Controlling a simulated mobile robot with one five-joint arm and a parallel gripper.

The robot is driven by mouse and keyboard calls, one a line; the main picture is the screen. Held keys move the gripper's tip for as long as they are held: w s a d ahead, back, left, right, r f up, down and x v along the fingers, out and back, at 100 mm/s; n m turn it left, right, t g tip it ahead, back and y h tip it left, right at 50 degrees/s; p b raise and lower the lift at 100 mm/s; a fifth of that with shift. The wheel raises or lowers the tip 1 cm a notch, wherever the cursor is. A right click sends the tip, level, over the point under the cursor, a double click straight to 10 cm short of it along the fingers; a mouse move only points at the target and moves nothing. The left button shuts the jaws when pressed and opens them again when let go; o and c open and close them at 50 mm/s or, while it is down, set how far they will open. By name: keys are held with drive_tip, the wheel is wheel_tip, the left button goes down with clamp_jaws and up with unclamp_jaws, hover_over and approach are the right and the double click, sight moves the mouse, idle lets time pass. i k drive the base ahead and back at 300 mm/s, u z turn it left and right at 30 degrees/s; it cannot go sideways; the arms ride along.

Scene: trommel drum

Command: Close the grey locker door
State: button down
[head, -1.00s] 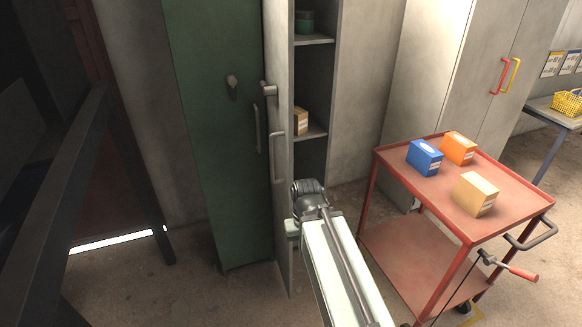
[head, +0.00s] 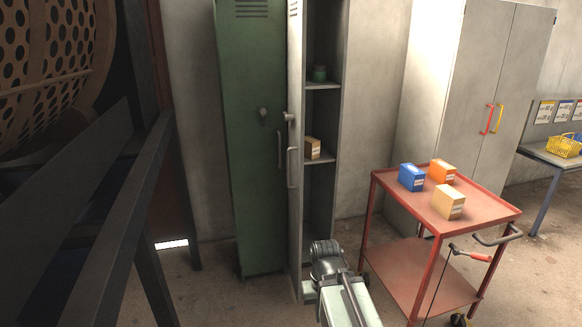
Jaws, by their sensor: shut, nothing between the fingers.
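The grey locker door (head: 295,160) stands open and shows almost edge-on, swung out toward me beside the green locker door (head: 250,150). It has a grey bar handle (head: 292,168) and a knob-like latch above it. To its right the open locker compartment shows shelves (head: 321,160), with a small brown box (head: 312,148) on one and a green tin (head: 320,74) on a higher one. My arm reaches up from the bottom edge, its rounded joint in front of the locker's lower right part. My gripper's fingers do not show.
A red trolley (head: 395,270) with blue (head: 411,177), orange (head: 442,170) and tan (head: 449,202) boxes stands close on the right. A tall grey cabinet (head: 480,100) is behind it. A dark frame (head: 135,225) fills the left. Some floor is clear before the lockers.

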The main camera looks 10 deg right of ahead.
sight(296, 10)
drive_tip(key=z, duration=0.65)
drive_tip(key=i, duration=1.55)
drive_tip(key=u, duration=2.25)
